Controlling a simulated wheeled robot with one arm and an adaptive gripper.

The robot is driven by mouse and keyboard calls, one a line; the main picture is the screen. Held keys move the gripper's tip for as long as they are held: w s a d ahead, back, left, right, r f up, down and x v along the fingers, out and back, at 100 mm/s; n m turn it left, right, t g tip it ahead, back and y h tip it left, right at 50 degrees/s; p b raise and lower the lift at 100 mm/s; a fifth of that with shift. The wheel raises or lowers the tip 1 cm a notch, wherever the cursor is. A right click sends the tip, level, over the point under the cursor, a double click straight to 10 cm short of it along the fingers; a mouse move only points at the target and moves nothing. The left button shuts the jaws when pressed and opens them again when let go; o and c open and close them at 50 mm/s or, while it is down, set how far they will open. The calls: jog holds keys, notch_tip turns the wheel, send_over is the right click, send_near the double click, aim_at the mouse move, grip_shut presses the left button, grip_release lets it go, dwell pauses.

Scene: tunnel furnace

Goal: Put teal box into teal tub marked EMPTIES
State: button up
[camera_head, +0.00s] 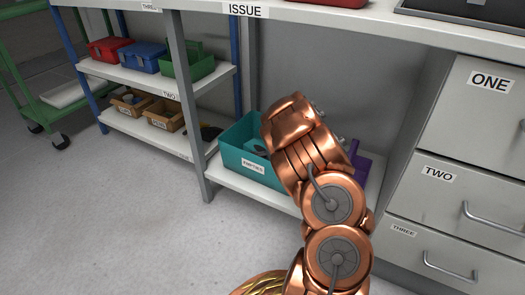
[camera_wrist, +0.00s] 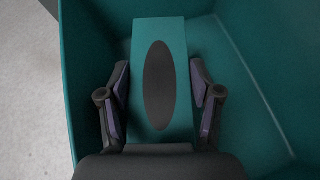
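The teal tub (camera_head: 238,160) stands on the low shelf under the bench, with a white label on its front reading EMPTIES. In the wrist view its teal wall (camera_wrist: 90,60) and inside surround the box. The teal box (camera_wrist: 140,50), with a dark oval on its face, is inside the tub's outline. Whether the box touches the tub floor cannot be told. In the head view my copper arm hides the gripper and part of the tub.
A purple container (camera_head: 359,163) stands right of the tub, partly behind my arm. Drawers (camera_head: 455,150) marked ONE, TWO and THREE stand at the right. Shelves at the left hold red (camera_head: 108,50), blue (camera_head: 142,58) and green containers, with tan bins below. The floor (camera_head: 110,220) is clear.

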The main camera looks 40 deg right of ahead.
jog(key=o, duration=0.4)
jog(key=shift+o, duration=0.2)
jog(key=shift+s, duration=0.1)
jog(key=v, duration=1.2)
